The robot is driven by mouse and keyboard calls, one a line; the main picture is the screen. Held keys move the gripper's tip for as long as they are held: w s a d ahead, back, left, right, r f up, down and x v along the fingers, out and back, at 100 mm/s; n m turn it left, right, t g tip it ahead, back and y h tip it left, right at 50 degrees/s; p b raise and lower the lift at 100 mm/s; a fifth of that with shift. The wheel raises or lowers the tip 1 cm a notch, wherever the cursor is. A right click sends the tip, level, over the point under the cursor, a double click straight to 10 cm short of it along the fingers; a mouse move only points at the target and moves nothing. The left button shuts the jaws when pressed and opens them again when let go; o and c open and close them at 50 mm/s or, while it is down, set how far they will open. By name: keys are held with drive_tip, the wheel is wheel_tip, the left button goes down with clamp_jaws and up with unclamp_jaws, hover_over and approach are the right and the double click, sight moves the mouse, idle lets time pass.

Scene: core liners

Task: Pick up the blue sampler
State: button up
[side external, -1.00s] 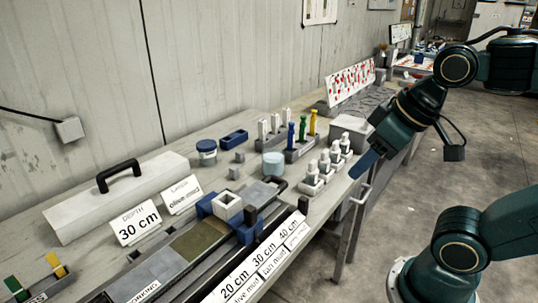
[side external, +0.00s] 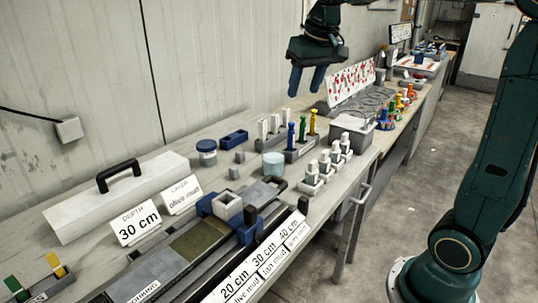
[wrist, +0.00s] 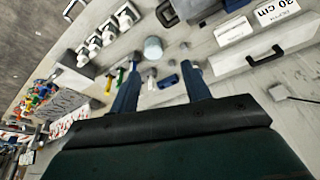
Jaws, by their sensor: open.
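I cannot clearly separate the blue sampler from that finger there.
White-capped bottles (side external: 335,155) stand in front of the rack. A grey box (side external: 352,131) is to the right, and a spotted board (side external: 351,83) stands behind.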

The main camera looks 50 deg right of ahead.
drive_tip(key=w+d+f+m+g, duration=0.1)
drive_tip(key=w+d+f+m, duration=0.15)
drive_tip(key=w+d, duration=0.75)
drive_tip(key=m+g, duration=0.1)
drive_tip(key=m, duration=0.1)
hover_over(291, 130)
drive_tip(key=s, duration=0.1)
wheel_tip(291, 130, down, 9)
drive_tip(key=shift+s+a+f, duration=0.15)
drive_tip(key=shift+s+a, duration=0.05)
drive_tip(key=shift+a, duration=0.1)
drive_tip(key=shift+f, duration=0.1)
drive_tip(key=shift+w+d+f, duration=0.1)
drive_tip(key=shift+w+f, duration=0.05)
drive_tip(key=shift+f, duration=1.25)
drive_tip(key=shift+w+d+f, duration=0.1)
drive_tip(key=shift+f, duration=1.25)
drive_tip(key=shift+w+d+f, duration=0.1)
drive_tip(key=shift+w+f, duration=0.05)
drive_tip(key=shift+f, duration=1.25)
drive_tip(key=shift+w+d+f, duration=0.1)
drive_tip(key=shift+w+f, duration=0.05)
drive_tip(key=shift+f, duration=1.15)
drive_tip(key=shift+w+d+f, duration=0.1)
drive_tip(key=shift+w+f, duration=0.05)
drive_tip(key=shift+f, duration=1.1)
